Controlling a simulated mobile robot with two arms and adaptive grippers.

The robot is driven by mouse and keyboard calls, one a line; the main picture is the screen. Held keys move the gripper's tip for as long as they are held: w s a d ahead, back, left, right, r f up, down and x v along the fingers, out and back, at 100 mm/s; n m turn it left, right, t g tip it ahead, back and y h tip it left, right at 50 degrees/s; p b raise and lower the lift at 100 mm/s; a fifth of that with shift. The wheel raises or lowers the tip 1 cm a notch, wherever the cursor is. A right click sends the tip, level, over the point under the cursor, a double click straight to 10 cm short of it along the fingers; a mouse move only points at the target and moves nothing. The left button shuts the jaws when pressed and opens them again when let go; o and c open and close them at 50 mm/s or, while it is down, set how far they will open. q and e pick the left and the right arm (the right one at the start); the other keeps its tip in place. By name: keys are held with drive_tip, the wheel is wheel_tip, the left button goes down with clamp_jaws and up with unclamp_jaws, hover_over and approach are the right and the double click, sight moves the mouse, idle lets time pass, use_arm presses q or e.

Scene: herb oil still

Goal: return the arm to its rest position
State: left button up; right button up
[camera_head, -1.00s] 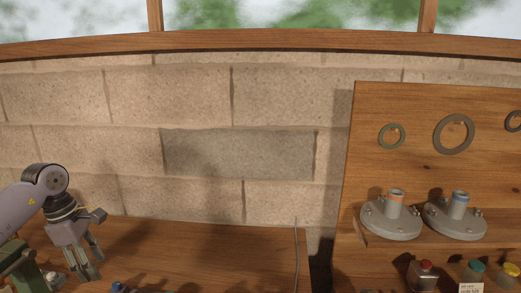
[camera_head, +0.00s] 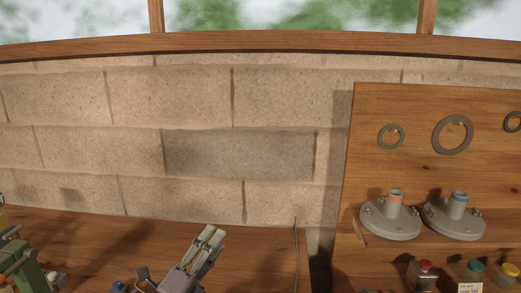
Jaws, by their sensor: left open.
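My left gripper (camera_head: 212,234) is at the bottom of the view, left of centre, over the wooden bench (camera_head: 80,233). Its fingers point up and to the right, toward the block wall. It is open, and I see nothing held in it. The rest of my left arm is mostly below the frame. My right gripper is not in view.
A green apparatus (camera_head: 30,271) stands at the bottom left, with a small blue-topped item (camera_head: 118,286) near it. At right, a wooden board (camera_head: 365,130) bears rings and two grey flanges (camera_head: 390,219) (camera_head: 455,219). Capped bottles (camera_head: 424,275) stand below. A thin cable (camera_head: 296,255) hangs near the bench's right end.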

use_arm(q)
drive_tip(key=s+a+f+n+g+y, duration=0.3)
drive_tip(key=s+a+f+n+y, duration=0.2)
drive_tip(key=f+n, duration=0.4)
drive_tip(key=s+a+f+n+g+y, duration=0.3)
drive_tip(key=s+a+f+n+y, duration=0.25)
drive_tip(key=f+n, duration=0.35)
drive_tip(key=s+f+n+g, duration=0.3)
drive_tip(key=s+f+g, duration=0.2)
drive_tip(key=s, duration=0.5)
drive_tip(key=s+f+n+g, duration=0.2)
drive_tip(key=s+f+g, duration=0.25)
drive_tip(key=s, duration=0.55)
wheel_tip(320, 180, down, 33)
drive_tip(key=s+g+b, duration=0.1)
drive_tip(key=s+b, duration=0.1)
drive_tip(key=b, duration=0.4)
drive_tip(key=s+a+f+b, duration=0.1)
drive_tip(key=s+f+b, duration=0.1)
drive_tip(key=s+f, duration=0.6)
drive_tip(key=s+a+f+g+b, duration=0.1)
drive_tip(key=s+f+b, duration=0.1)
drive_tip(key=s+f, duration=0.6)
wheel_tip(320, 180, down, 4)
drive_tip(key=shift+s+a, duration=0.35)
drive_tip(key=shift+h, duration=0.25)
